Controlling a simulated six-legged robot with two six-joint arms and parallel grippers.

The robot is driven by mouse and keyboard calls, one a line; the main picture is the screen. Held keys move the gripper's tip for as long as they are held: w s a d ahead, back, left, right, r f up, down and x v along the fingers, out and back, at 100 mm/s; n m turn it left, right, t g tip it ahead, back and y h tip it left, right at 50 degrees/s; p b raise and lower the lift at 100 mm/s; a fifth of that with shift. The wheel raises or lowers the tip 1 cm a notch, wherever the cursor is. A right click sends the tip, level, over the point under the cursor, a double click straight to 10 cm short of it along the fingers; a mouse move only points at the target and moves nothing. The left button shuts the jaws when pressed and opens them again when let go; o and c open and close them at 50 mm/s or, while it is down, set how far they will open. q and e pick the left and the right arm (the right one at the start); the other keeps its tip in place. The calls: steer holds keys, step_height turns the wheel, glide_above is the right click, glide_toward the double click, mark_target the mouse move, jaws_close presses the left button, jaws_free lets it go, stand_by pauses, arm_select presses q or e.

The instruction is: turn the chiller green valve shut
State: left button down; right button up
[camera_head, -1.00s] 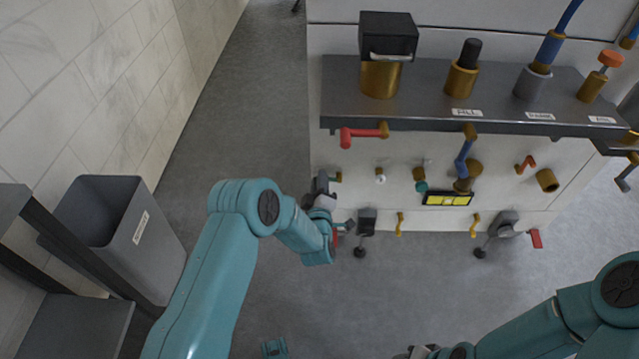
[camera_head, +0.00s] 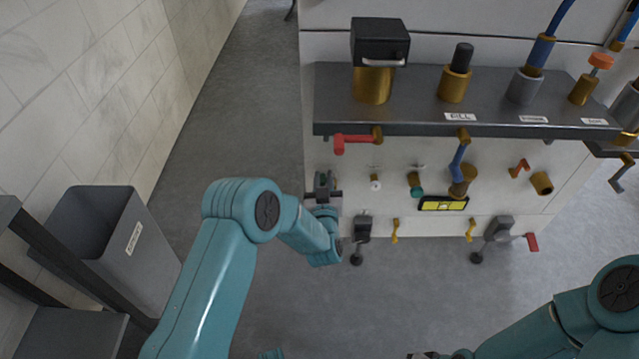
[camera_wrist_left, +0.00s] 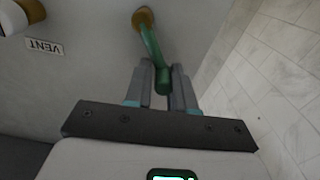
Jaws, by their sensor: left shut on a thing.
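The green valve handle (camera_wrist_left: 151,48) hangs from a brass fitting on the light panel in the left wrist view. My left gripper (camera_wrist_left: 162,72) is shut on its lower part, with a grey finger on either side. In the head view my left gripper (camera_head: 325,184) is at the left edge of the machine's front panel, and it mostly hides the green valve there. My right gripper (camera_head: 430,355) shows only in part at the bottom edge, and its jaws cannot be made out.
A red-handled valve (camera_head: 352,140) is above and right of my left gripper. A grey shelf (camera_head: 420,118) juts out above the panel. Other valves and a yellow-marked plate (camera_head: 443,203) are to the right. A grey bin (camera_head: 85,240) stands at left. Open floor lies between.

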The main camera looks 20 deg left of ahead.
arm_select(q)
steer(key=shift+w+d+r+m, duration=0.1)
steer(key=shift+d+m, duration=0.35)
steer(key=shift+m, duration=0.65)
steer(key=shift+w+d+m, duration=0.1)
steer(key=shift+d+m, duration=0.4)
steer(key=shift+m, duration=0.6)
steer(key=shift+w+d+r+m, duration=0.1)
steer(key=shift+d+m, duration=0.35)
steer(key=shift+m, duration=0.65)
steer(key=c, duration=1.1)
jaws_free()
steer(key=shift+w+r, duration=0.1)
steer(key=shift+p+v, duration=2)
steer(key=shift+v, duration=6.25)
